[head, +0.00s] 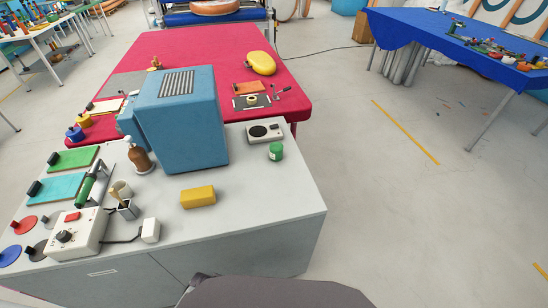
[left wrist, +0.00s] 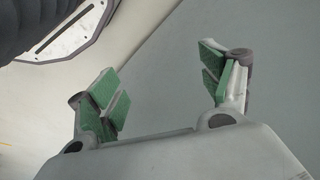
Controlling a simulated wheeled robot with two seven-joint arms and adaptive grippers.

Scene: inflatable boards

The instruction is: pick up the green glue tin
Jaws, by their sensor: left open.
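The green glue tin (head: 276,152) is a small round tin with a lighter label. It stands upright on the grey workbench (head: 285,195), toward its back right, in the head view. A white and black device lies just behind it. My left gripper (left wrist: 165,88) shows only in the left wrist view. Its green-padded fingers are wide apart with nothing between them, in front of a plain grey surface. The tin does not show in that view, so I cannot tell the distance between them. My right gripper is in neither view.
A large blue box-shaped machine (head: 182,120) stands left of the tin. A yellow block (head: 198,196) lies in front of it. A brown bottle (head: 139,157) and a white control box (head: 78,232) are farther left. The bench's front right is clear. A red table (head: 225,48) adjoins behind.

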